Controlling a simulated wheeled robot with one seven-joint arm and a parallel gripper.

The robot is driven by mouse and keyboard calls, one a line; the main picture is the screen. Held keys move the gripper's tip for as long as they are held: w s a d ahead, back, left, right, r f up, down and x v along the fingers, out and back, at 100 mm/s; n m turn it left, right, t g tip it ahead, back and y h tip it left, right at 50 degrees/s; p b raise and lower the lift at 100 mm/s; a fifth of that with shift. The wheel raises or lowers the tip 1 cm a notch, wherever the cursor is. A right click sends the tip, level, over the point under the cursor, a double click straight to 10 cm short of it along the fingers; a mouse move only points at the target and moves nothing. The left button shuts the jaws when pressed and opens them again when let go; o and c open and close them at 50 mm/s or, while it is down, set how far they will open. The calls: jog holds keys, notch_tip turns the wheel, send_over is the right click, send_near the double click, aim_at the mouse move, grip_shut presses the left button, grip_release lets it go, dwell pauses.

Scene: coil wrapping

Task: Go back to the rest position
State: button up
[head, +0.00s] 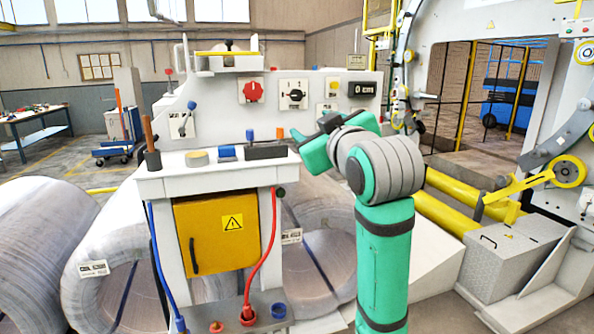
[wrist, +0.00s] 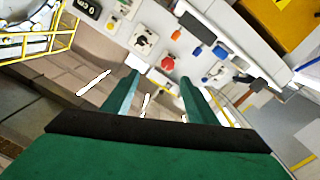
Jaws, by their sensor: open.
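My gripper (head: 310,128) is raised at the right end of a white control desk (head: 165,181), in front of its upright panel. My green arm rises from the lower right of the head view. In the wrist view, the two green fingers of my gripper (wrist: 158,80) stand apart with nothing between them. The picture is tilted there, with a red knob (wrist: 169,62) beyond the fingertips. In the head view, the fingertips are partly hard to make out against the dark hand.
The desk top holds a tape roll (head: 197,158), a blue block (head: 227,153) and a black box (head: 265,151). Large wrapped coils (head: 35,240) lie behind and left. A wrapping machine (head: 500,20) stands right.

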jog(key=w+f+m+h, duration=0.1)
jog(key=w+f+m, duration=0.1)
jog(key=f, duration=1)
jog(key=w+f+m, duration=0.1)
jog(key=f+m, duration=0.1)
jog(key=f, duration=1.1)
jog(key=s+f+m+h, duration=0.1)
jog(key=s+f, duration=0.2)
jog(key=f, duration=0.5)
jog(key=s+a+f+m+h, duration=0.15)
jog(key=s+f, duration=0.25)
jog(key=f, duration=0.4)
jog(key=s+f+m, duration=0.2)
jog(key=s+f, duration=0.1)
jog(key=f, duration=0.5)
jog(key=s+a+f+g+h, duration=0.1)
jog(key=s+f, duration=0.6)
jog(key=s, duration=0.3)
jog(key=s+f+h, duration=0.1)
jog(key=s+f, duration=0.6)
jog(key=s, duration=0.3)
jog(key=s+r+g, duration=0.1)
jog(key=s, duration=2.2)
jog(key=shift+s+a+r, duration=0.15)
jog(key=shift+s+a, duration=0.15)
jog(key=shift+a, duration=0.15)
